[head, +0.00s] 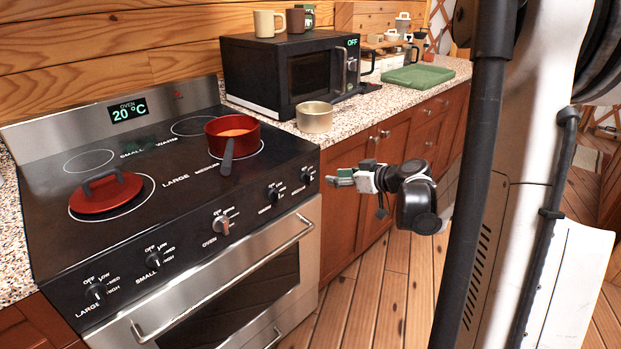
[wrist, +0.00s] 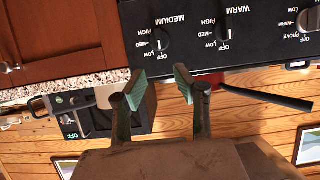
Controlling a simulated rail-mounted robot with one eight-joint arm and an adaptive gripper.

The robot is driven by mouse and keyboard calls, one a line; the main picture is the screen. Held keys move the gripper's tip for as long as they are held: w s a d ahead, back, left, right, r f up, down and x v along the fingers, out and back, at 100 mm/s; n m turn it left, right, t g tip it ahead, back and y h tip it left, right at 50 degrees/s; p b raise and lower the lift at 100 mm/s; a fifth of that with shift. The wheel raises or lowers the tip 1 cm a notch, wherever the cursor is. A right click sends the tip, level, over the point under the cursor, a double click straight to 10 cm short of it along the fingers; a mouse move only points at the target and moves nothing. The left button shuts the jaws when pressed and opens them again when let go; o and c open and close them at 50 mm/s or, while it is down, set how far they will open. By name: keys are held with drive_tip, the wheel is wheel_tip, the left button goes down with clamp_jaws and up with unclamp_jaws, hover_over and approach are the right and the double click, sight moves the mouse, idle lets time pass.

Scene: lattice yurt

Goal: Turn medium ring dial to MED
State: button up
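The medium dial (head: 306,175) is the rightmost black knob on the stove's front panel. In the wrist view, which is upside down, the dial (wrist: 162,38) has the label MEDIUM above it, with OFF, LOW, MED and HIGH around it. Its grip looks lined up with OFF. My gripper (head: 340,178) is to the right of the dial in the head view, in front of the wooden cabinets, and touches nothing. In the wrist view its two green-padded fingers (wrist: 157,82) are apart and empty, below the dial.
The WARM dial (wrist: 222,30) is beside the medium dial. A red pot (head: 226,138) stands on the right ring, its handle towards the front. A red lid (head: 103,196) lies on the left ring. The oven handle (head: 225,280) sticks out below the panel.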

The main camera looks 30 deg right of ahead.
sight(311, 176)
drive_tip(key=b+x, duration=0.1)
drive_tip(key=x, duration=1)
drive_tip(key=shift+b, duration=0.35)
drive_tip(key=shift+r, duration=0.1)
clamp_jaws()
